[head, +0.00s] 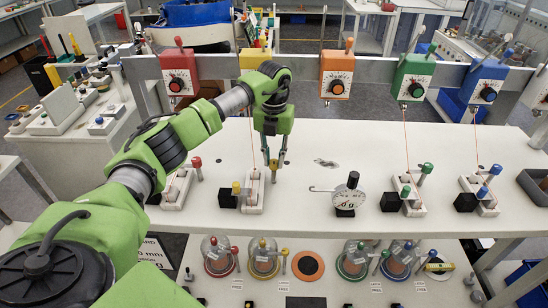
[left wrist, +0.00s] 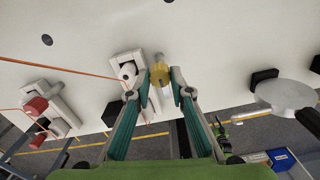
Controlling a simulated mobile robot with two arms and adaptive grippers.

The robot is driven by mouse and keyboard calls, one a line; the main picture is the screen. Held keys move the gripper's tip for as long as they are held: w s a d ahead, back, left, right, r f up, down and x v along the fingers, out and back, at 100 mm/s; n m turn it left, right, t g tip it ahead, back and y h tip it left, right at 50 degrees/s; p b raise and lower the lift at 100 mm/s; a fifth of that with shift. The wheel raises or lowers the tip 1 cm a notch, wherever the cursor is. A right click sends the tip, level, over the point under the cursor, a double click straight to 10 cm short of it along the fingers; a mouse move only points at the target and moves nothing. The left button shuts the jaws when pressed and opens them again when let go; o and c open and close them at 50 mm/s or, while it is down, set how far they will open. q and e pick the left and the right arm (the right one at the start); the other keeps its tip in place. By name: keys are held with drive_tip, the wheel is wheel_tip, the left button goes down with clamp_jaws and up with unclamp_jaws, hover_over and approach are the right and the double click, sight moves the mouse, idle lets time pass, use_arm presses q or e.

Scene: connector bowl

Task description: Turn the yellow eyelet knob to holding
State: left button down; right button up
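The yellow eyelet knob (head: 273,164) stands on the white base (head: 254,193) near the middle left of the table. It also shows in the left wrist view (left wrist: 159,72). My left gripper (head: 274,160) points down over it, with one finger on each side of the knob. In the left wrist view the fingertips (left wrist: 160,76) lie very close to its sides; I cannot tell whether they touch it. A second yellow knob (head: 236,188) sits at the left of the base by a black block. My right gripper is not in view.
A yellow dial box (head: 253,58) hangs on the rail behind my arm, partly hidden. A round gauge (head: 347,196) stands right of the base. Red (head: 197,162), green (head: 427,168) and blue (head: 496,169) knobs stand at other stations. The table between gauge and rail is mostly clear.

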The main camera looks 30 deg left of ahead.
use_arm(q)
drive_tip(key=shift+m, duration=0.4)
drive_tip(key=m+b, duration=0.1)
drive_tip(key=m, duration=0.1)
drive_tip(key=shift+m, duration=0.4)
drive_tip(key=m, duration=0.5)
drive_tip(key=shift+m+b, duration=0.3)
drive_tip(key=shift+b, duration=0.1)
drive_tip(key=m, duration=0.4)
drive_tip(key=shift+b, duration=0.3)
drive_tip(key=shift+r+m, duration=0.1)
drive_tip(key=shift+m, duration=2.4)
drive_tip(key=c, duration=1.8)
unclamp_jaws()
